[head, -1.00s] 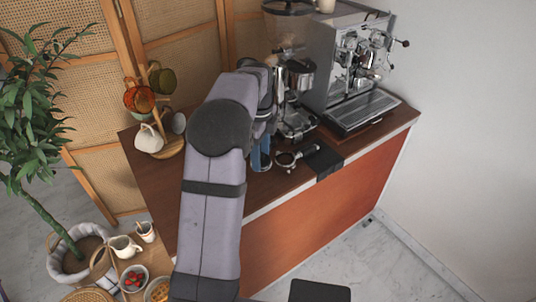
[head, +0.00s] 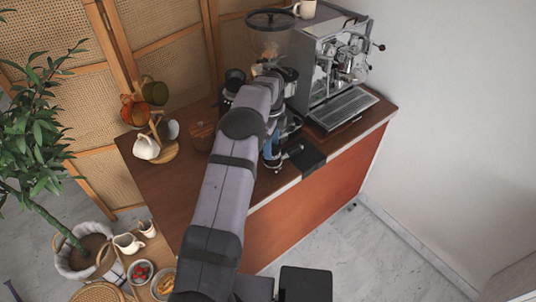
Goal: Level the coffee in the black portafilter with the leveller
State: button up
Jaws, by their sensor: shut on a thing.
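The portafilter (head: 293,152) lies on the wooden counter near its front edge. Its handle points up and right towards a black mat, and its basket is largely hidden by my gripper. My gripper (head: 272,160), with blue fingers, points down at the basket end. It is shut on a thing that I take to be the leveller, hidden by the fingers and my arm. I cannot tell whether the leveller touches the basket, and the coffee inside is not visible.
A black mat (head: 311,156) lies right of the portafilter. The espresso machine (head: 335,70) and the grinder (head: 270,30) stand behind. A mug rack (head: 158,140) stands at the left of the counter (head: 190,185), with bare wood in front of it.

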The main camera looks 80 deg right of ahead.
jog(key=shift+s+d+r, duration=0.1)
jog(key=shift+d+r, duration=0.55)
jog(key=shift+r, duration=0.05)
jog(key=shift+n, duration=0.3)
jog(key=shift+f, duration=0.1)
jog(key=shift+f+b, duration=1.65)
jog(key=shift+f, duration=0.7)
jog(key=shift+f+b, duration=0.45)
jog(key=shift+f, duration=0.45)
dwell(1.6)
jog(key=shift+f, duration=0.15)
dwell(0.8)
jog(key=shift+n, duration=0.5)
